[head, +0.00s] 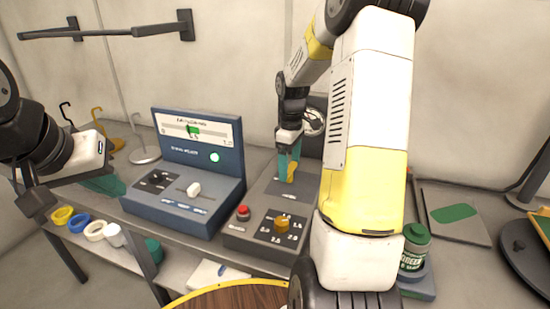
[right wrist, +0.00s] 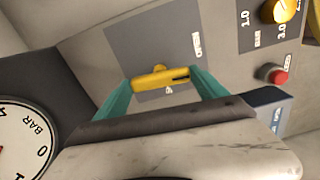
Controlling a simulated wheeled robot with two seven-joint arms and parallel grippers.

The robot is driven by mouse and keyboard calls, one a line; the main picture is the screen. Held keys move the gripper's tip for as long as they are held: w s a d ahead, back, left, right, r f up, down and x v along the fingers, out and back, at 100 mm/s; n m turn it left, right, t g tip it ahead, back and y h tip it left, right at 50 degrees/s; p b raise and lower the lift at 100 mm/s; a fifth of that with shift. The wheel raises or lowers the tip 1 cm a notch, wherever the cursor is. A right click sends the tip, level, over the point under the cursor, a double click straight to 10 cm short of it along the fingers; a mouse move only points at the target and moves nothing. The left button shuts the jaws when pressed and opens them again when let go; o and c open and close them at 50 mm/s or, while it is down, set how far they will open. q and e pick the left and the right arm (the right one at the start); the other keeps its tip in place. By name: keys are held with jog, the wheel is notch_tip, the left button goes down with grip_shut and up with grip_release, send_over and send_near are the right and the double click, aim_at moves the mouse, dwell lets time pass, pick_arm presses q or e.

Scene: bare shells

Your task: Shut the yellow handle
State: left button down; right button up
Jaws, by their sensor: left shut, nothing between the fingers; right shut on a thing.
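The yellow handle (head: 291,172) is on the top of the grey box with the round gauge. In the right wrist view the handle (right wrist: 158,79) lies across the picture on a dark grey plate. The word OPEN shows on the plate beyond the handle; another label beside the handle is mostly hidden. My right gripper (head: 288,165) is shut on the handle, with a teal finger at each end of it in the right wrist view (right wrist: 163,84). My left gripper (head: 106,185) is shut and empty at the left, far from the handle.
A blue panel (head: 195,145) with a white slider stands left of the grey box. The box also carries a red button (head: 243,212), an orange knob (head: 282,223) and the gauge (head: 314,121). A green canister (head: 414,247) stands at the right, partly behind my right arm.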

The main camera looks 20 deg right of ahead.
aim_at(290, 167)
jog(key=m, duration=0.8)
jog(key=shift+m, duration=0.4)
jog(key=m, duration=0.4)
jog(key=shift+r+m, duration=0.1)
jog(key=shift+m, duration=1.9)
jog(key=shift+w, duration=0.1)
jog(key=o, duration=1.3)
notch_tip(290, 167, up, 8)
jog(key=shift+f, duration=0.15)
